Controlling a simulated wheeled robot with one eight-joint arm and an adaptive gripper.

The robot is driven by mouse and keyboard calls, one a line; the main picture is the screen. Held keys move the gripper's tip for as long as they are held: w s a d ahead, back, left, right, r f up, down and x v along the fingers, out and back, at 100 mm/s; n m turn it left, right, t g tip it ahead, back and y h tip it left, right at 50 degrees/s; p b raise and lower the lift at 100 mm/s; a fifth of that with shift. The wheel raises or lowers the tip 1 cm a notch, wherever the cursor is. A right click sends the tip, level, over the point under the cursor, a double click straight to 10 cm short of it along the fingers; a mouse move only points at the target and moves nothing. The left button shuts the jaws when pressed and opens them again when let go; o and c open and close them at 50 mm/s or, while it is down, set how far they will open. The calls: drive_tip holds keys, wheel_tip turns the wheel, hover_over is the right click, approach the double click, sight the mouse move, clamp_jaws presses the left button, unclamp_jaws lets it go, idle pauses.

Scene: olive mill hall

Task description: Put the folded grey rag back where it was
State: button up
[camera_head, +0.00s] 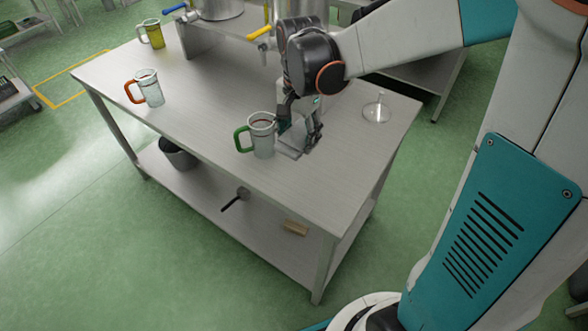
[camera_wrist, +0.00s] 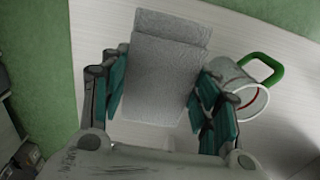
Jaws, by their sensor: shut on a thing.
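The folded grey rag (camera_wrist: 168,60) fills the middle of the wrist view between my two fingers, its fold running across near the top. In the head view a grey edge of the rag (camera_head: 289,151) shows below my gripper (camera_head: 302,128), low over the table (camera_head: 220,125); the fingers hide most of it. My gripper is shut on the rag, with a finger at each side. I cannot tell whether the rag touches the tabletop. A clear mug with a green handle (camera_head: 262,137) stands close left of the gripper; it also shows right of my fingers in the wrist view (camera_wrist: 240,90).
A mug with an orange handle (camera_head: 149,89) and a yellow mug (camera_head: 154,35) stand farther left. A clear round-based item (camera_head: 376,110) stands right of my gripper. Metal vessels with blue and yellow handles are behind. The table's front middle is clear.

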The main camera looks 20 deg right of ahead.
sight(297, 183)
wheel_tip(297, 183, down, 17)
drive_tip(key=b, duration=0.5)
drive_tip(key=shift+r, duration=0.1)
drive_tip(key=shift+f+b, duration=0.25)
drive_tip(key=shift+b, duration=0.1)
drive_tip(key=o, duration=1.3)
drive_tip(key=shift+r, duration=0.15)
